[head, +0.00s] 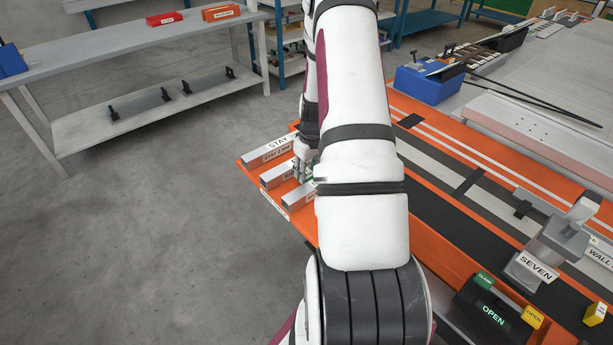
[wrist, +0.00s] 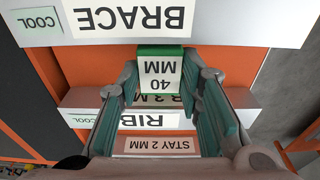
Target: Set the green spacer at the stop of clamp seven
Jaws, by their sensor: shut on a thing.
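The green spacer (wrist: 160,72), with a white "40 MM" label, sits between the fingertips of my gripper (wrist: 160,85) in the wrist view. The teal finger pads flank it on both sides, and the gripper is shut on it. In the head view my gripper (head: 304,172) is over the orange tray, partly hidden by my arm; the spacer cannot be made out clearly there. Clamp seven (head: 560,240) is at the right of the head view, with a "SEVEN" plate (head: 535,266) and a green "OPEN" display (head: 491,314) near it. Its stop cannot be told clearly.
The orange tray (head: 249,178) holds labelled bars, including a "BRACE" bar (wrist: 220,22) and a "RIB" bar (wrist: 88,118) close to the gripper. A blue bin (head: 428,85) stands on the panel bench. A grey shelf table (head: 110,62) is at left; the floor between is clear.

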